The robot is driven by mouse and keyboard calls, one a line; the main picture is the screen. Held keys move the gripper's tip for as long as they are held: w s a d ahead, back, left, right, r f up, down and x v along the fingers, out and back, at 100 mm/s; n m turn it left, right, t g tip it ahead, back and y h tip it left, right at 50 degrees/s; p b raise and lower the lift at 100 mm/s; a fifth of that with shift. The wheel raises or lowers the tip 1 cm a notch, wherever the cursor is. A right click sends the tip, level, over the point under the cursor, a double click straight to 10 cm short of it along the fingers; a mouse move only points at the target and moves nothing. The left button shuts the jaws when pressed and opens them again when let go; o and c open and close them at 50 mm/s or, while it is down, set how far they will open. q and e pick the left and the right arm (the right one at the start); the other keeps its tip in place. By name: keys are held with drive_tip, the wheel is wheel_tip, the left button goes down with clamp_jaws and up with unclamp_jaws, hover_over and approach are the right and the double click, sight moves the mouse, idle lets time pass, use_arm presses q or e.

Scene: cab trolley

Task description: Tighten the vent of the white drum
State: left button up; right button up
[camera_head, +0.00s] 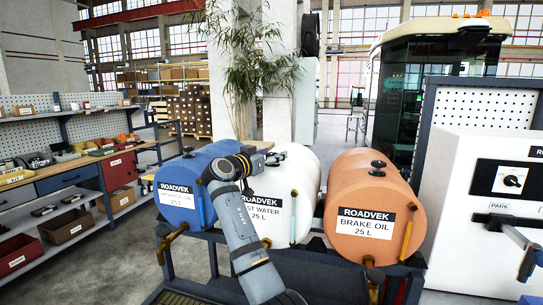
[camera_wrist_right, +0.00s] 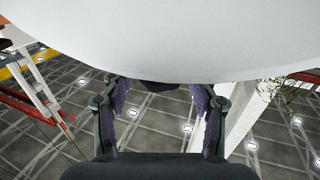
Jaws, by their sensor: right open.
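My right gripper (camera_head: 268,157) is at the drum's upper left. In the right wrist view the white drum (camera_wrist_right: 160,40) fills the top, and the open fingers of my right gripper (camera_wrist_right: 160,92) stand apart below it. A small dark part (camera_wrist_right: 158,86) shows between them at the drum's edge; it may be the vent, mostly hidden. I cannot tell whether the fingers touch it. My left gripper is out of view.
The blue drum (camera_head: 183,180) is close on the left, the orange drum (camera_head: 368,195) close on the right, both with black caps on top. Brass taps hang at the front. A white cabinet (camera_head: 478,165) with a lever stands at the right; shelves (camera_head: 60,190) are at the left.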

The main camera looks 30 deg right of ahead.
drive_tip(key=v, duration=1.2)
drive_tip(key=shift+w+f, duration=0.1)
